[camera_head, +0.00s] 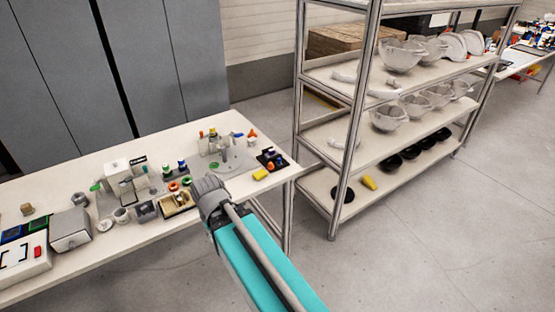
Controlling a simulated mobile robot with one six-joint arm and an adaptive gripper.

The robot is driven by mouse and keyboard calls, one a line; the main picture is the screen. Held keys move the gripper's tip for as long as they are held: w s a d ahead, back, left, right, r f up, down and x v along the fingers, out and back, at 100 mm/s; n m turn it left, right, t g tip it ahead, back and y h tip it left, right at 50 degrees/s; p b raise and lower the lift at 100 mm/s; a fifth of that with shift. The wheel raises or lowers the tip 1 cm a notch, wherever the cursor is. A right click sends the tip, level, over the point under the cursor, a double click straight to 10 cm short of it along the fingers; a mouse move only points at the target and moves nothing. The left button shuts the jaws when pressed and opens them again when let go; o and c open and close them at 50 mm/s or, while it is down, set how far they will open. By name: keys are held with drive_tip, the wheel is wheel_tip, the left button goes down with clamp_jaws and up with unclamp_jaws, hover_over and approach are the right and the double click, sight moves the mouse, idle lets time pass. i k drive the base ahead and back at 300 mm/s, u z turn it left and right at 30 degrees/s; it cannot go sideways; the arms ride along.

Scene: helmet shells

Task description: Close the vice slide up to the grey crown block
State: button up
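My teal arm link reaches in from the bottom and ends in a grey joint over the table's front edge. My gripper cannot be made out; it is out of sight beyond or behind this joint. A small grey block-like fixture (146,210) stands near the front edge, left of the joint; it may be the vice, but it is too small to be sure. I cannot tell its slide from its body. The grey crown block cannot be picked out for certain among the small grey parts on the table, and the gap to the slide cannot be read.
The white table (60,171) is crowded with small parts. A grey box (70,229) is at left. A shelf rack (352,130) with helmet shells stands right; open floor lies in front.

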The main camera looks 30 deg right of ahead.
sight(276, 160)
drive_tip(key=k, duration=1.3)
drive_tip(key=z, duration=0.25)
drive_tip(key=i, duration=0.45)
drive_tip(key=z, duration=0.7)
drive_tip(key=i, duration=1.1)
drive_tip(key=u, duration=0.35)
